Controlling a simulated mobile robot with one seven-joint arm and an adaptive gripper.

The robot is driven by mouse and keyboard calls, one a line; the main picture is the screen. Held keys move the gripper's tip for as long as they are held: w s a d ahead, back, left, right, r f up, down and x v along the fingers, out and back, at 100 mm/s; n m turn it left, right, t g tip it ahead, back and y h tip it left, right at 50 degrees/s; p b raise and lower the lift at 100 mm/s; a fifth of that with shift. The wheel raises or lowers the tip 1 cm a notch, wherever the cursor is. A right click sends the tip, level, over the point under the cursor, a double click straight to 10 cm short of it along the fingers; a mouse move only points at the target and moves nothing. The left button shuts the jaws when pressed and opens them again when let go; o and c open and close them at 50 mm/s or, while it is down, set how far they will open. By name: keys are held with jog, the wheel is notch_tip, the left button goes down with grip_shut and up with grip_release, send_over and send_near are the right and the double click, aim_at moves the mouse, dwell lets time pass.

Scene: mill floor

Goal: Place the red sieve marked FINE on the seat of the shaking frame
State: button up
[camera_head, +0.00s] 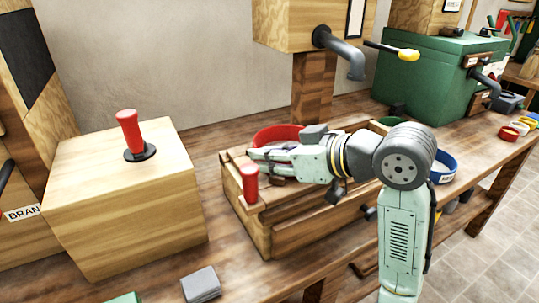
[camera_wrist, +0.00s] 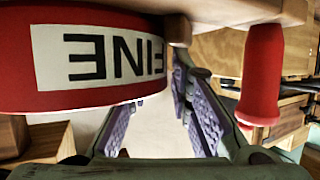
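The red sieve (camera_head: 275,134) marked FINE sits on the wooden shaking frame (camera_head: 303,207), behind my gripper (camera_head: 262,160). In the wrist view the sieve (camera_wrist: 25,75) fills the upper left, with its label upside down. My gripper (camera_wrist: 160,115) is open, with a clear gap between its purple pads. The sieve wall hides the far part of the left finger, and the right finger reaches along the sieve's right end. I cannot tell whether either finger touches it. The sieve's far side and the frame's seat are largely hidden.
A red handle (camera_head: 249,183) stands at the frame's near left corner, close to my gripper. A wooden box with a red lever (camera_head: 131,133) is at left. A blue sieve (camera_head: 445,166) lies right of my arm. A grey spout (camera_head: 345,52) hangs behind.

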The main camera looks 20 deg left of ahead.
jog(key=shift+o, duration=0.3)
jog(key=shift+r, duration=0.3)
jog(key=b+v, duration=0.1)
jog(key=v, duration=1.1)
jog(key=shift+f, duration=0.15)
